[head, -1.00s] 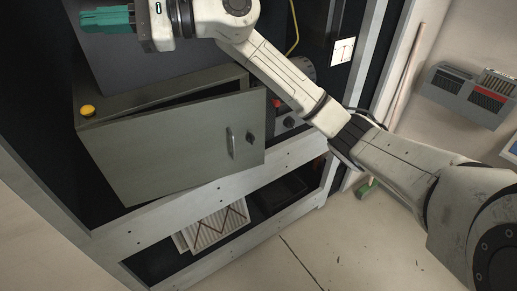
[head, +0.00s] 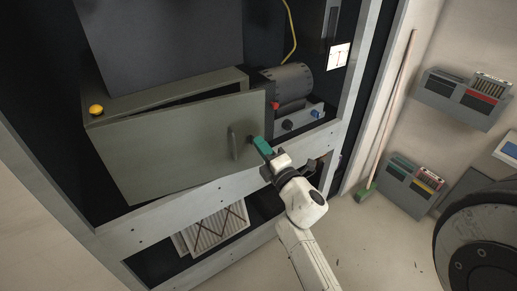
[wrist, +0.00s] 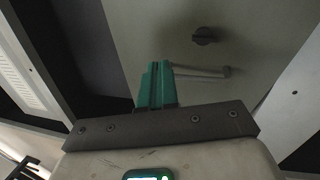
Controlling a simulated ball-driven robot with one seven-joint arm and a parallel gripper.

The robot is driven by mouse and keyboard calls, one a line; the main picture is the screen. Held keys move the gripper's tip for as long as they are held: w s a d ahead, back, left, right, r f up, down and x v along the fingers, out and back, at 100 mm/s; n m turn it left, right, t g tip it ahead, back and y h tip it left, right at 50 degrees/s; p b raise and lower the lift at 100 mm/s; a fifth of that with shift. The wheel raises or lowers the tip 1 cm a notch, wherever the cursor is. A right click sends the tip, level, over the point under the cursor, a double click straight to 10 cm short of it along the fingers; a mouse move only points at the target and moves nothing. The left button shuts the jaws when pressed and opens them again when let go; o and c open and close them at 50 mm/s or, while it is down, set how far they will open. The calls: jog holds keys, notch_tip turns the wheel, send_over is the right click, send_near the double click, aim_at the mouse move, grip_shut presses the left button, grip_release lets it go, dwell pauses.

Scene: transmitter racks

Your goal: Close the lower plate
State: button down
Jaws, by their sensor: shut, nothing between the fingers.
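The lower plate is a grey-green hinged door (head: 170,150) on the box low in the rack, hinged at its left side. It stands ajar, with a dark gap along its top edge. It carries a bar handle (head: 233,143) and a dark knob; the knob (wrist: 205,35) and the handle (wrist: 205,71) also show in the wrist view. My gripper (head: 261,145), with green fingers, is shut and empty. It is at the right end of the plate, just right of the handle, and covers part of the knob in the head view. I cannot tell whether the fingertips touch the plate.
A yellow button (head: 96,109) sits on the box's top left. A dark cylinder (head: 287,83) and knobs are right of the plate. The white rack rail (head: 200,199) runs below it. A broom (head: 389,120) leans right of the rack. Floor at right is mostly clear.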

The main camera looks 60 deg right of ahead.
jog(key=s+f+m+g, duration=0.3)
jog(key=s+f, duration=0.5)
jog(key=x, duration=1.4)
jog(key=shift+r+h+p, duration=0.25)
jog(key=shift+h+p, duration=0.1)
jog(key=shift+h, duration=0.05)
jog(key=shift+n+t+y, duration=0.4)
jog(key=shift+n+y, duration=0.1)
jog(key=shift+y, duration=0.2)
jog(key=x, duration=0.9)
jog(key=shift+s+d+r, duration=0.1)
jog(key=shift+r, duration=0.15)
jog(key=shift+s+d, duration=0.1)
jog(key=shift+f, duration=0.1)
